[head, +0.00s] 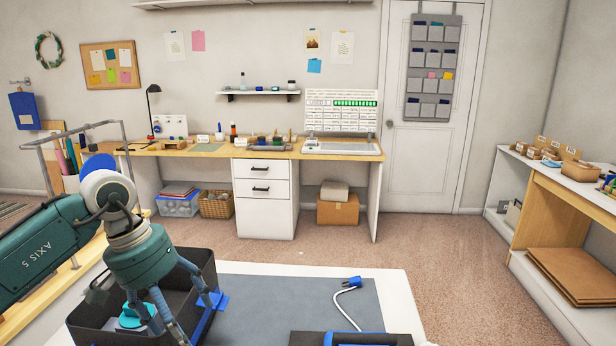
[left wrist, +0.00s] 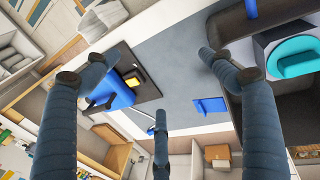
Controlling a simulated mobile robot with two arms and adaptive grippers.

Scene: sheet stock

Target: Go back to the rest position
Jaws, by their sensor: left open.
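My left gripper (head: 165,315) hangs over the dark bin (head: 90,322) at the table's left side. In the left wrist view its fingers (left wrist: 155,80) are spread wide, with nothing between them. A teal round thing (head: 133,316) lies in the bin, partly behind the fingers; it also shows in the left wrist view (left wrist: 295,58). My right gripper is in neither view.
The white table (head: 398,300) bears a grey mat (head: 275,297), a white cable with a blue end (head: 345,300), and a black tray (head: 305,338) at the front edge. A blue flat piece (left wrist: 210,105) lies beside the bin. Carpet (head: 420,245) is clear beyond.

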